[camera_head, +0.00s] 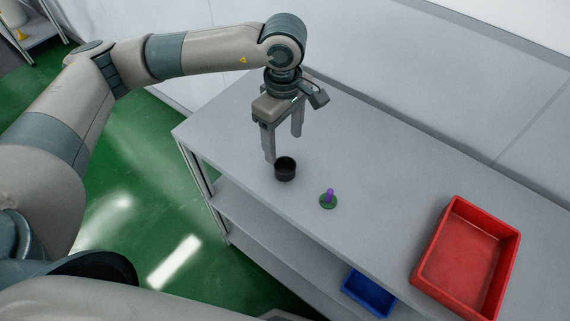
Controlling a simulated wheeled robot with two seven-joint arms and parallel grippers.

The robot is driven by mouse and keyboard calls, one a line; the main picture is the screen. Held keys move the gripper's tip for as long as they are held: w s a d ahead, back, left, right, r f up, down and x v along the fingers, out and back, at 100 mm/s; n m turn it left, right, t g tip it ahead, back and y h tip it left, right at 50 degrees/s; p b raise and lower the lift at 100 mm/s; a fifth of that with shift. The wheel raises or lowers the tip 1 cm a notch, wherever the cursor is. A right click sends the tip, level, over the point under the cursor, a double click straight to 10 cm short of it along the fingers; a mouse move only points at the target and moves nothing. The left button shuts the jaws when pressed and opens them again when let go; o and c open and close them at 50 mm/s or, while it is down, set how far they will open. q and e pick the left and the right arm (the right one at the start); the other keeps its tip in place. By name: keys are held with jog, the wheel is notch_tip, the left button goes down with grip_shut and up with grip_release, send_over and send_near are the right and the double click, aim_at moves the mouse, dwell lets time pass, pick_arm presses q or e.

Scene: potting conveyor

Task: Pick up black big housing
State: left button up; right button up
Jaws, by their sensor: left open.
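The black big housing (285,174) is a small dark round cup with an open top. It stands upright on the grey table (380,184), near the table's front left part. My left gripper (283,147) is open and points down just behind and above the housing. One fingertip is close to the housing's left rim in the picture; I cannot tell whether it touches. Nothing is held between the fingers. My right gripper is not in view.
A green disc with a purple peg (328,199) sits right of the housing. A red tray (421,269) stands at the table's right. A blue bin (368,293) is on the lower shelf. The table behind is clear up to the wall.

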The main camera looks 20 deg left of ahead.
aim_at(285, 172)
pick_arm(q)
notch_tip(285, 172, down, 4)
jog(key=shift+r+p, duration=0.2)
jog(key=shift+p, duration=0.4)
jog(key=shift+f, duration=0.4)
jog(key=shift+s+d+f+p, duration=0.1)
jog(key=shift+f+p, duration=0.25)
jog(key=shift+p, duration=0.25)
notch_tip(285, 172, down, 4)
jog(key=shift+s+d+r+p, duration=0.15)
jog(key=shift+r+p, duration=0.1)
jog(key=shift+p, duration=1)
jog(key=shift+f, duration=0.5)
